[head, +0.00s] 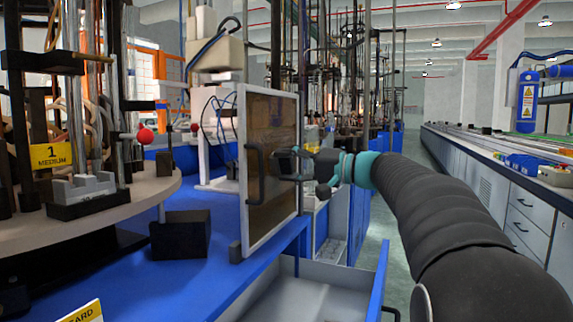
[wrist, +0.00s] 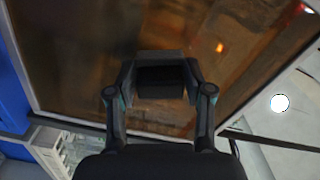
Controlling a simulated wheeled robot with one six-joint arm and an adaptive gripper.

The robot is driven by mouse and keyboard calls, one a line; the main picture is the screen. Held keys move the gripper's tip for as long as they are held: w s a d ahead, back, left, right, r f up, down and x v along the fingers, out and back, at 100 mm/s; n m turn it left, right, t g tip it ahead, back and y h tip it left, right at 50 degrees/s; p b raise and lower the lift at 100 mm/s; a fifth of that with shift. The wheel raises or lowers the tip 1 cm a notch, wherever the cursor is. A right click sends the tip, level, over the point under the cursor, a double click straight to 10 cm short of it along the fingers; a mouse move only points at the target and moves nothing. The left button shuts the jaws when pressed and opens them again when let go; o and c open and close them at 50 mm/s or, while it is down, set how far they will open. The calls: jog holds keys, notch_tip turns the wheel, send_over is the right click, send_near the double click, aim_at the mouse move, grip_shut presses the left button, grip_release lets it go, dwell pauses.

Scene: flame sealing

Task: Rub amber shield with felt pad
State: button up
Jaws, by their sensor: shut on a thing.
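The amber shield (head: 272,120) is a brown see-through panel in a pale frame, standing upright at the edge of the blue bench. It fills most of the wrist view (wrist: 240,50). My gripper (head: 290,165) is in front of the panel's face, right of its black handle (head: 254,174). In the wrist view my gripper (wrist: 160,92) is shut on a dark block, the felt pad (wrist: 160,79). The pad is at the panel's surface; I cannot tell whether it touches. Its far face is hidden.
A round table (head: 150,192) with glass tubes and a yellow "1 MEDIUM" sign stands at left. A black block (head: 180,234) is on the blue bench (head: 220,265). An open drawer (head: 320,290) lies below the shield. The aisle behind my arm is clear.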

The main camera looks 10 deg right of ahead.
aim_at(264, 153)
jog(key=shift+w+d+p, duration=0.45)
jog(key=shift+w+d, duration=0.15)
jog(key=shift+w, duration=0.2)
jog(key=shift+w+d+p, duration=0.4)
jog(key=shift+w+d, duration=0.15)
jog(key=shift+w, duration=0.25)
jog(key=shift+d+r+p, duration=0.1)
jog(key=shift+r+p, duration=0.3)
jog(key=shift+r, duration=0.35)
jog(key=shift+s+a+b, duration=1.35)
jog(key=shift+s+b, duration=0.3)
